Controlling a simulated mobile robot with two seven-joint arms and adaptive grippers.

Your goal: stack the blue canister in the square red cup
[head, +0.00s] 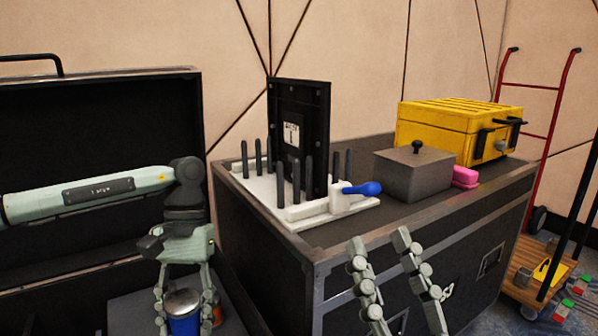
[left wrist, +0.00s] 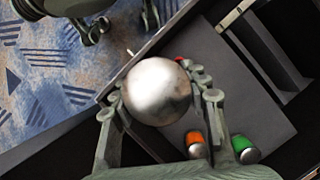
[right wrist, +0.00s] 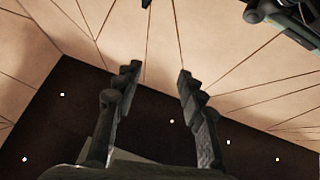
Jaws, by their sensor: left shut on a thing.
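The blue canister (head: 184,323), with a rounded silver lid, is upright between the fingers of my left gripper (head: 185,312), which is shut on it. In the left wrist view its lid (left wrist: 158,92) hides its body and what lies under it. A small red patch (left wrist: 183,62) shows beside the lid, partly hidden by a finger; I cannot tell whether it is the square red cup. The cup is not clearly visible in any view. My right gripper (head: 396,285) is open and empty before the dark case; its spread fingers also show in the right wrist view (right wrist: 157,85).
Orange (left wrist: 195,142) and green (left wrist: 242,148) canisters stand on the grey surface (left wrist: 220,85) near my left gripper. A dark case (head: 400,270) carries a white rack (head: 350,204), grey box (head: 415,175) and yellow case (head: 455,125). A red hand truck (head: 556,100) stands right.

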